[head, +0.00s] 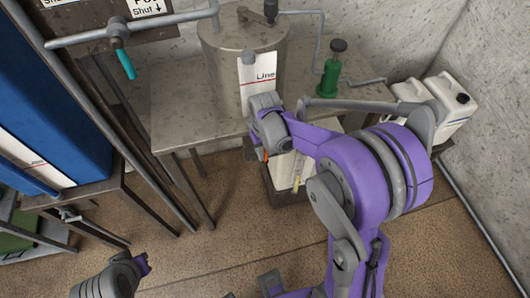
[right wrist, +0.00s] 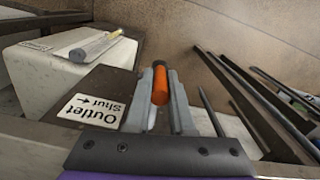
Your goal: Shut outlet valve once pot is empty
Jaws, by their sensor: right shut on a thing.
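The metal pot (head: 243,60) stands on a steel table, with a white "Line" label on its front; I cannot see inside it. Below the table's front edge, my right gripper (head: 264,145) is shut on the orange outlet valve handle (right wrist: 160,86), whose end shows between the two fingers in the right wrist view. A white "Outlet Shut" sign (right wrist: 90,111) with an arrow is on a dark plate beside the handle. Most of the outlet valve is hidden by my gripper. A grey and purple part of my left arm shows at lower left in the head view, without visible fingers.
A teal-handled valve (head: 126,64) hangs at upper left. A green pump (head: 330,78) stands right of the pot, white jugs (head: 449,98) farther right. The blue tank (head: 50,110) stands left.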

